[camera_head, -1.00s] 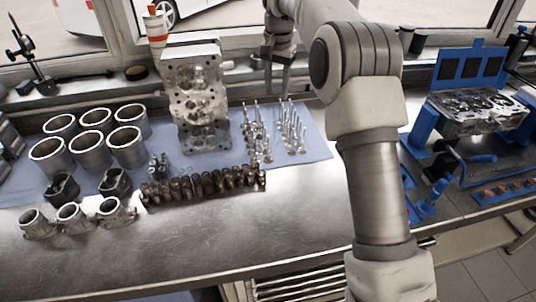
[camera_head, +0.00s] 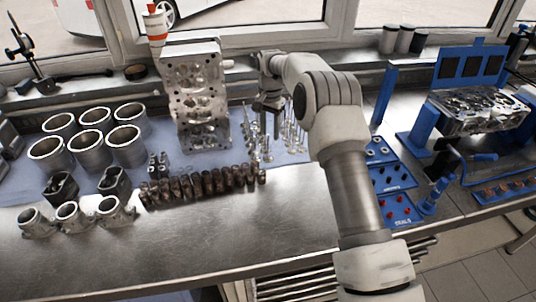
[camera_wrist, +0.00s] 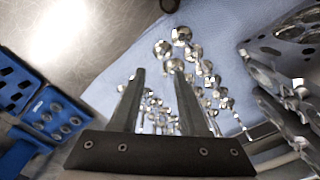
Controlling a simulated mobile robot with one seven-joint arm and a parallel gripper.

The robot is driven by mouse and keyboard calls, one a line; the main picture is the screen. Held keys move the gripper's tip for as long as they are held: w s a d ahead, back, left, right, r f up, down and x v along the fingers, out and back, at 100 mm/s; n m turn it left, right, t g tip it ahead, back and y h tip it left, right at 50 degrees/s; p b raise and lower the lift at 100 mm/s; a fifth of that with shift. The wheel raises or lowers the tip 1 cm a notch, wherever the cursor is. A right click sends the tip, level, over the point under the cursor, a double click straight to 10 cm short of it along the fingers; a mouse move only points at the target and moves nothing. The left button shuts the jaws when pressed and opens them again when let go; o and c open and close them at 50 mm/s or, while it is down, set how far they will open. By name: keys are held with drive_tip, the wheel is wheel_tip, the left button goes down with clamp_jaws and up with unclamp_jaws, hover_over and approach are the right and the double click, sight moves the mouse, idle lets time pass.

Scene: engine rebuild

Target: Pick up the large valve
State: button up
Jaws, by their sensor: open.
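Several shiny valves (camera_head: 252,143) stand upright in rows on the blue mat, to the right of the engine block; they also show in the wrist view as round heads (camera_wrist: 181,36) on thin stems. The heads differ somewhat in size, but I cannot tell which one is the large valve. My gripper (camera_head: 267,122) points down among the valves in the head view and hides some of them. In the wrist view my gripper (camera_wrist: 159,74) is open, with valve heads between and beyond its two fingers. It holds nothing that I can see.
The engine block (camera_head: 197,100) stands close left of the valves. A row of dark springs (camera_head: 203,184) lies in front. Cylinder liners (camera_head: 90,145) stand at left. Blue trays (camera_head: 392,178) and a cylinder head on a blue stand (camera_head: 478,112) are at right. The front bench is bare.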

sight(268, 156)
drive_tip(key=shift+w+a+f+p, duration=0.1)
drive_tip(key=shift+f+p, duration=0.1)
drive_tip(key=shift+f, duration=0.9)
drive_tip(key=shift+s+a+f+p, duration=0.1)
drive_tip(key=shift+f+p, duration=0.1)
drive_tip(key=shift+f, duration=0.95)
drive_tip(key=shift+w+a+f+p, duration=0.1)
drive_tip(key=shift+f+p, duration=0.1)
drive_tip(key=shift+f, duration=0.9)
clamp_jaws()
